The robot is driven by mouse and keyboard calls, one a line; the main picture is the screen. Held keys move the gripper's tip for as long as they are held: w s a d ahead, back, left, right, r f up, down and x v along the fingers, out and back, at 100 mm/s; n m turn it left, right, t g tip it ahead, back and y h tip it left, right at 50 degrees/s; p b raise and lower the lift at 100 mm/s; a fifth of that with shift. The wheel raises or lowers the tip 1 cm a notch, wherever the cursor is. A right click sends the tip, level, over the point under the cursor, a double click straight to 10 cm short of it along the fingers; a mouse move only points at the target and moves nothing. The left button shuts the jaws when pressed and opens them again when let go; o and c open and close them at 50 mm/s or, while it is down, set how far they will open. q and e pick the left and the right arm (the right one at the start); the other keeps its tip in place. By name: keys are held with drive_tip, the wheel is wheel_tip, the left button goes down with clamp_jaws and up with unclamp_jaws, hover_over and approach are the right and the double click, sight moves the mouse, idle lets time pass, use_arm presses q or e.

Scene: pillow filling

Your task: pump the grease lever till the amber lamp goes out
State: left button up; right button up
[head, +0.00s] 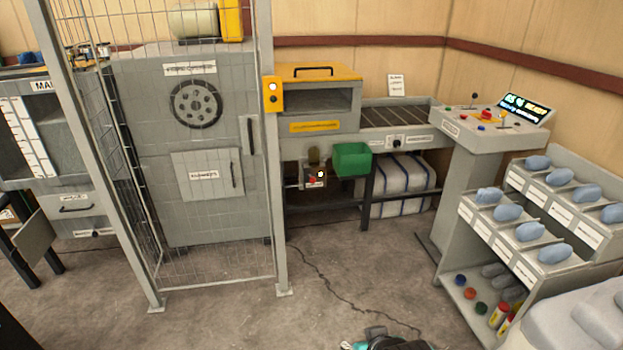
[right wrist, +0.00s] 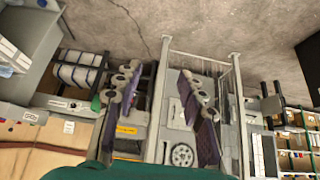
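A small grease unit (head: 309,184) with a dark canister above it sits low under the yellow-topped machine in the head view. A bright amber-white lamp (head: 320,174) glows on its face beside a small red mark. The lever is too small to make out clearly. My right gripper (right wrist: 160,77) is open and empty in the right wrist view, its two dark fingers wide apart. That view is upside down, with the machines well beyond the fingers. A teal and dark part of my arm shows at the head view's bottom edge. My left gripper is not in view.
A green bin (head: 352,160) hangs right of the grease unit. A mesh fence post (head: 268,200) stands to its left, carrying an orange switch box (head: 273,93). A control console (head: 490,128) and a rack of blue-grey bundles (head: 505,225) stand right.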

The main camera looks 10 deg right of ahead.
clamp_jaws()
idle(1.3)
